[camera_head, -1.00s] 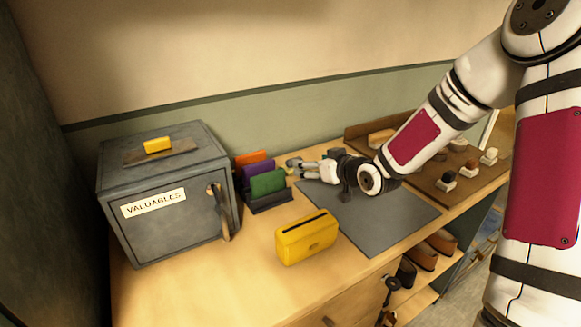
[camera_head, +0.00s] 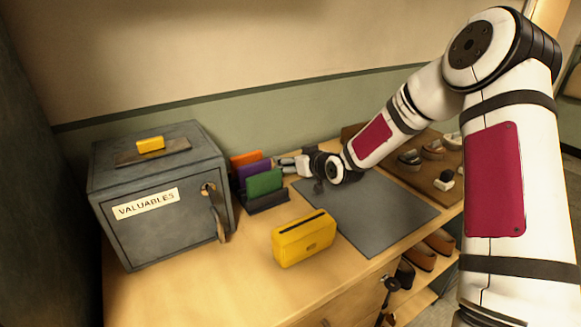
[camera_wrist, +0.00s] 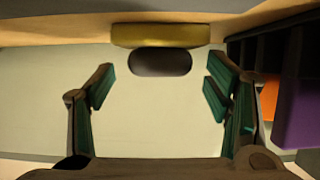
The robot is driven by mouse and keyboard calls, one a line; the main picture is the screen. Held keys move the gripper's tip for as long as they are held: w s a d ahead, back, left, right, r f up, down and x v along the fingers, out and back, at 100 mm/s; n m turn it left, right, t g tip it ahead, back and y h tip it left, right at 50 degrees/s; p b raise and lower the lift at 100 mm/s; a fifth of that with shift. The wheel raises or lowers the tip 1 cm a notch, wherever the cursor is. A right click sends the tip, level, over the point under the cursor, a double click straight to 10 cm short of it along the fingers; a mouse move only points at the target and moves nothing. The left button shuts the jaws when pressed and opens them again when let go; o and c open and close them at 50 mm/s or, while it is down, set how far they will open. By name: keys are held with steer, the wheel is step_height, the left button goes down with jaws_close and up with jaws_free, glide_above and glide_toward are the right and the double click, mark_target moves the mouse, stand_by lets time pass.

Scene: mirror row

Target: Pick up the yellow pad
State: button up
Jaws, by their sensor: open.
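In the wrist view, a flat yellow pad (camera_wrist: 160,35) with a dark rounded part (camera_wrist: 160,63) lies against the wooden surface at the top of the picture. It is centred ahead of my gripper (camera_wrist: 157,87), whose two fingers are spread with nothing between them. The pad appears just beyond the fingertips, apart from them. In the head view my gripper (camera_head: 286,163) is at the back of the desk, just right of the coloured holders; I cannot clearly make out this pad there.
An orange holder (camera_head: 246,159), a purple one (camera_head: 256,170) and a green one (camera_head: 264,182) stand in a dark rack close to my gripper. A yellow slotted case (camera_head: 304,240) stands in front. A grey safe (camera_head: 160,230) with a small yellow block (camera_head: 151,145) on top is at left.

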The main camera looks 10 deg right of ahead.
steer(key=shift+c, duration=0.3)
steer(key=c, duration=1.2)
steer(key=shift+r, duration=0.65)
step_height(320, 180, up, 2)
steer(key=shift+r, duration=0.1)
steer(key=s, duration=0.5)
steer(key=s+d+r+p, duration=0.1)
steer(key=s, duration=1)
steer(key=shift+d+r+p, duration=0.25)
steer(key=shift+p, duration=0.15)
steer(key=o, duration=0.6)
steer(key=c, duration=0.5)
